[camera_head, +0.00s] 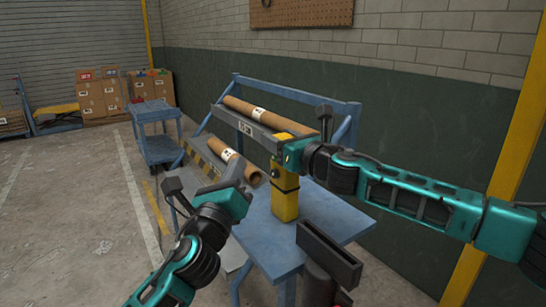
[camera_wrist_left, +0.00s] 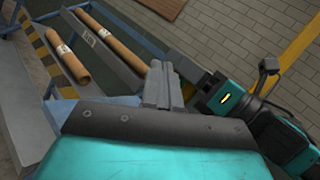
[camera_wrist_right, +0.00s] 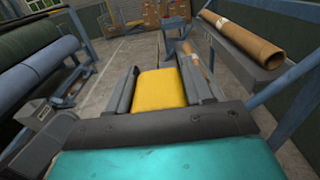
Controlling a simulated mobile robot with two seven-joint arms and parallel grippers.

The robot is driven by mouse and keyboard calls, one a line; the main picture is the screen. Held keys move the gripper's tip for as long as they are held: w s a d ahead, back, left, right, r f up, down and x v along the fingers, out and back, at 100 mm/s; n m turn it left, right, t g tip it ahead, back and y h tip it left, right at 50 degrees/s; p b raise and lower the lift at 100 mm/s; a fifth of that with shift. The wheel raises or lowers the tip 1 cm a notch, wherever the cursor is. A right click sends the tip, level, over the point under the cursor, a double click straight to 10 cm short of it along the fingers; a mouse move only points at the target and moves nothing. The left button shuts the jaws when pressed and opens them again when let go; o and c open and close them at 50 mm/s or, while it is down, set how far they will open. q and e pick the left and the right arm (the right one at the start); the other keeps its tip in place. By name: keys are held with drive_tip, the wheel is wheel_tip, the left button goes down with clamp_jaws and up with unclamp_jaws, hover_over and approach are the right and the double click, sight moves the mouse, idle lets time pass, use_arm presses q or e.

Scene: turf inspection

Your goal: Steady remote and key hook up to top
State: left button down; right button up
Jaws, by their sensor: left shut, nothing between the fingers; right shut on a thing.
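The yellow remote (camera_head: 285,203), a tall block with a dark band, stands upright at the blue table; I cannot tell if its base touches the top. My right gripper (camera_head: 283,146) is shut on its upper part, and yellow shows above and below the fingers. In the right wrist view the yellow block (camera_wrist_right: 160,88) sits between the two fingers. My left gripper (camera_head: 238,172) is shut and empty, to the left of the remote and apart from it. Its closed fingers also show in the left wrist view (camera_wrist_left: 158,78). I cannot make out a key or a hook.
The blue table (camera_head: 258,228) has bare room around the remote. Behind is a blue rack with cardboard tubes (camera_head: 258,112) on grey trays. A blue cart (camera_head: 160,148) and boxes stand farther left.

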idle(0.6)
use_arm(q)
drive_tip(key=s+a, duration=0.2)
drive_tip(key=a, duration=0.1)
drive_tip(key=shift+s+a, duration=0.1)
drive_tip(key=w+d, duration=0.5)
drive_tip(key=d, duration=0.2)
idle(0.6)
drive_tip(key=shift+w+d, duration=0.2)
idle(1.8)
drive_tip(key=shift+w+d, duration=0.15)
drive_tip(key=shift+d, duration=0.1)
